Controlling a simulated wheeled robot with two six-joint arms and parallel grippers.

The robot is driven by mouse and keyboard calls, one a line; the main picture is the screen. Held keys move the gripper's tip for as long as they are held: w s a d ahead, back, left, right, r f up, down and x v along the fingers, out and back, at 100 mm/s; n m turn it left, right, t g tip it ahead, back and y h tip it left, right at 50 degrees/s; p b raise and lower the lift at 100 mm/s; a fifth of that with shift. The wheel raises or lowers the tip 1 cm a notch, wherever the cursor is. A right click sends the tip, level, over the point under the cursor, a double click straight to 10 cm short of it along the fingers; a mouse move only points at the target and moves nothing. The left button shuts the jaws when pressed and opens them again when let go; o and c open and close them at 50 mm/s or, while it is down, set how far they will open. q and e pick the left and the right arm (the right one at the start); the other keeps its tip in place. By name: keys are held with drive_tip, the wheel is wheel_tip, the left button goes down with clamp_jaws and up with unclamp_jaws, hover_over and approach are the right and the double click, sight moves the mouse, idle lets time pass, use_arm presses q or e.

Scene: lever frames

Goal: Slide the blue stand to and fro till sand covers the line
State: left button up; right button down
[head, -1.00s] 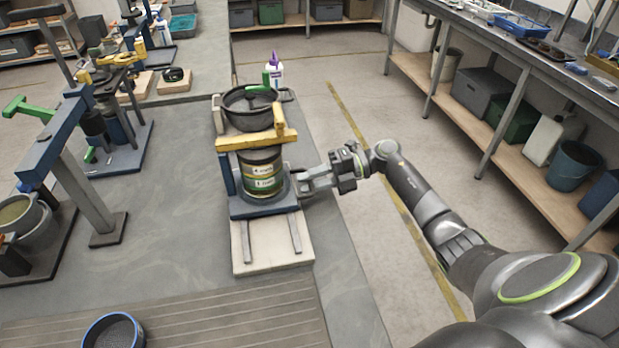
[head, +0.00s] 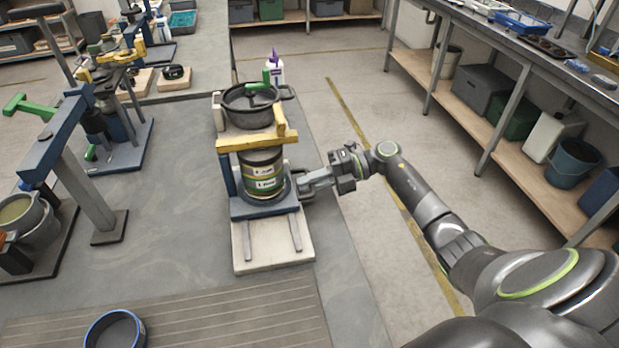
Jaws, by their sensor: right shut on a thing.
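The blue stand (head: 264,208) sits on two metal rails over a pale base board (head: 270,253). A wooden yoke (head: 250,142) and a black pan (head: 250,107) with a green part sit above the container. I cannot make out the sand or the line. My right gripper (head: 304,184) reaches in from the right and is shut at the stand's right side, on what looks like its handle. My left gripper is out of view.
A blue frame with a green handle (head: 28,106) stands at the left. A white bottle with a purple top (head: 274,69) stands behind the pan. Bare bench lies left of the stand.

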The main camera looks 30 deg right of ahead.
sight(318, 219)
drive_tip(key=s+p, duration=0.1)
drive_tip(key=s, duration=0.1)
drive_tip(key=s+a+p, duration=0.1)
drive_tip(key=s, duration=0.3)
drive_tip(key=shift+s+a+p, duration=0.25)
drive_tip(key=shift+a+p, duration=0.05)
drive_tip(key=shift+p, duration=0.1)
drive_tip(key=shift+s+a, duration=0.1)
drive_tip(key=shift+s, duration=0.25)
drive_tip(key=shift+f, duration=0.15)
drive_tip(key=shift+s, duration=0.1)
drive_tip(key=c, duration=1.6)
unclamp_jaws()
drive_tip(key=shift+s, duration=0.15)
